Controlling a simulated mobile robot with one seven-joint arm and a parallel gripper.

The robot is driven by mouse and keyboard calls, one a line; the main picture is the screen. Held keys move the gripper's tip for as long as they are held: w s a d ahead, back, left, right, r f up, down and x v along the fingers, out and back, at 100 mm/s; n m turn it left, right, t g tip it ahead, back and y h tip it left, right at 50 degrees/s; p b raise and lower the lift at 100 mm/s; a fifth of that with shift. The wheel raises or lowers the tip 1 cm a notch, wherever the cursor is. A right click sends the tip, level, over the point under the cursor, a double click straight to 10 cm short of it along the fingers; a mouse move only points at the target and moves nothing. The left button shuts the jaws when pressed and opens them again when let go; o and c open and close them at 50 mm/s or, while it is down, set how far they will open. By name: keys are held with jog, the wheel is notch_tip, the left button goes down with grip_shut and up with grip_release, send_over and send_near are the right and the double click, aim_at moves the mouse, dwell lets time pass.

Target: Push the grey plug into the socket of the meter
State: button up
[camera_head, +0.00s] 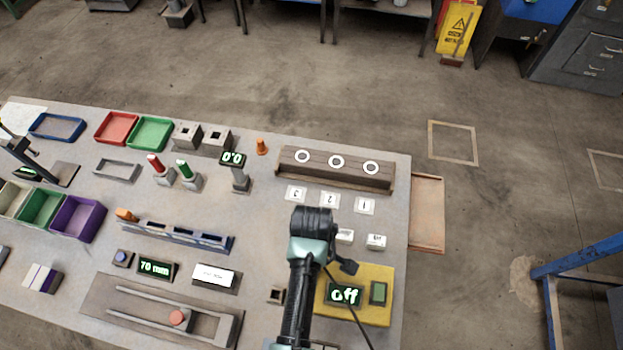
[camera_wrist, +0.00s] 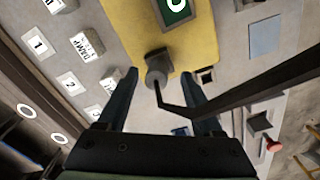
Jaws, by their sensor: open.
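The grey plug (camera_wrist: 157,66) is a short, stubby piece in the wrist view, by the yellow plate, with a dark cord at its near end. My gripper (camera_wrist: 160,74) is open, with one fingertip on either side of the plug and a gap to each. The meter's display (camera_head: 345,294) reads "off" on the yellow plate (camera_head: 384,272). A small block with a square hole (camera_head: 276,296), perhaps the socket, stands left of the plate. It also shows right of my gripper in the wrist view (camera_wrist: 206,75).
A brown rack with white rings (camera_head: 335,170) stands behind, with numbered cards (camera_head: 330,200) before it. Small white labelled blocks (camera_head: 376,242) lie between these and the plate. A slide fixture (camera_head: 165,312) and a "70 mm" display (camera_head: 156,268) lie left.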

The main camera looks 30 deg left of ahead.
notch_tip(320, 180, up, 12)
jog(key=shift+b, duration=0.45)
dwell(0.4)
jog(key=w+r+m+t+y+b, duration=0.2)
jog(key=w+r+m+t, duration=0.2)
jog(key=w+r+t, duration=0.55)
jog(key=w+d+r+m+t+b, duration=0.1)
jog(key=w+d+r+m+t, duration=0.1)
jog(key=w+r, duration=0.45)
jog(key=w+d+r+m+t+b, duration=0.1)
jog(key=w+r+m+t+b, duration=0.15)
jog(key=r, duration=0.75)
jog(key=s+d+r+m+t+b, duration=0.15)
jog(key=r+t, duration=0.25)
jog(key=r, duration=0.5)
jog(key=s+d+r+m+t+p, duration=0.1)
jog(key=d+r+m+t, duration=0.15)
jog(key=r, duration=0.65)
jog(key=s+d+r+m+t+h+b, duration=0.1)
jog(key=s+d+r+m+t+h, duration=0.1)
jog(key=s+r+t, duration=0.5)
jog(key=s+d+r+m, duration=0.1)
jog(key=s+d+r, duration=0.1)
jog(key=s+r, duration=0.1)
jog(key=shift+s+r+b, duration=0.25)
jog(key=shift+r+b, duration=0.1)
jog(key=shift+r, duration=0.35)
